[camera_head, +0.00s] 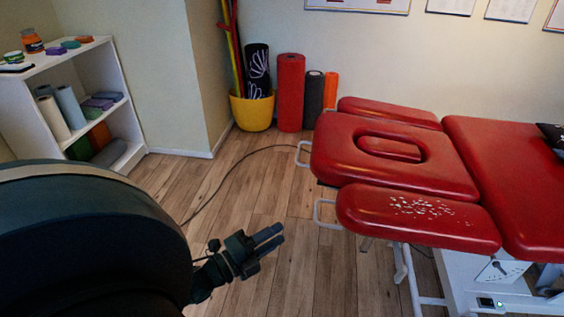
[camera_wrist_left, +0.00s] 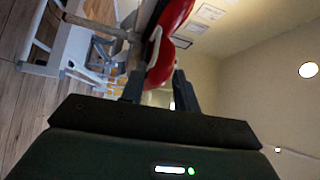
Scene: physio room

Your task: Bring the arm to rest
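My left gripper (camera_head: 276,236) is above the wooden floor, left of the red treatment table, in the head view. Its two dark fingers point to the right and a gap shows between them. In the left wrist view the gripper (camera_wrist_left: 160,82) has its fingers apart with nothing held between them. A large dark part of my left arm fills the lower left of the head view. My right gripper is in neither view.
A red padded treatment table (camera_head: 480,170) on a white frame stands at the right. A white shelf (camera_head: 125,95) with rolls and small items is at the left. A yellow bucket (camera_head: 252,112) and upright rolls (camera_head: 290,95) stand at the wall. A cable (camera_head: 222,182) crosses the floor.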

